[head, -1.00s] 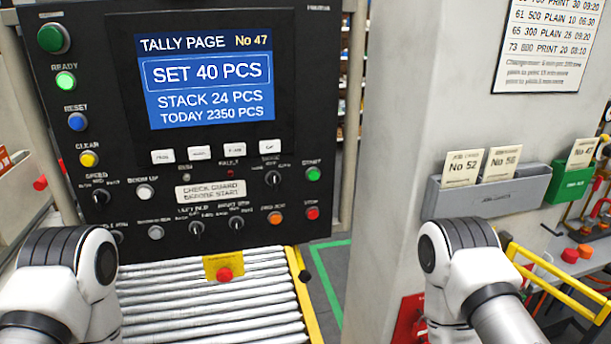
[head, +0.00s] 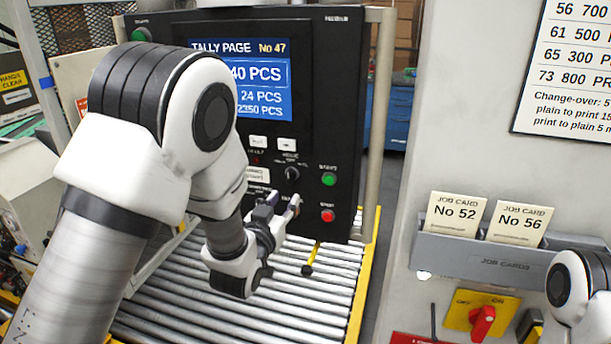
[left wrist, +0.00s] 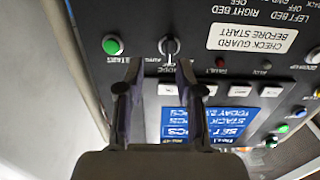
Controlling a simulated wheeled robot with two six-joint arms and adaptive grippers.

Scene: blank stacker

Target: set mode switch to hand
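The mode switch (head: 291,173) is a small dark knob with a light rim on the black control panel, left of the green start button. It also shows upside down in the left wrist view (left wrist: 170,46), with the word MODE by it. Its position labels are too small to read. My left gripper (head: 283,205) is in front of the panel, just below the switch in the head view. In the left wrist view its fingers (left wrist: 160,90) are apart and empty, with the switch ahead between their lines, not touched. My right gripper is out of view; only my right arm shows.
The green start button (head: 328,179) and red stop button (head: 327,215) sit close right of the switch. Rollers (head: 320,285) run below the panel. A grey job-card holder (head: 480,258) and a red-and-yellow switch (head: 482,318) are at right.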

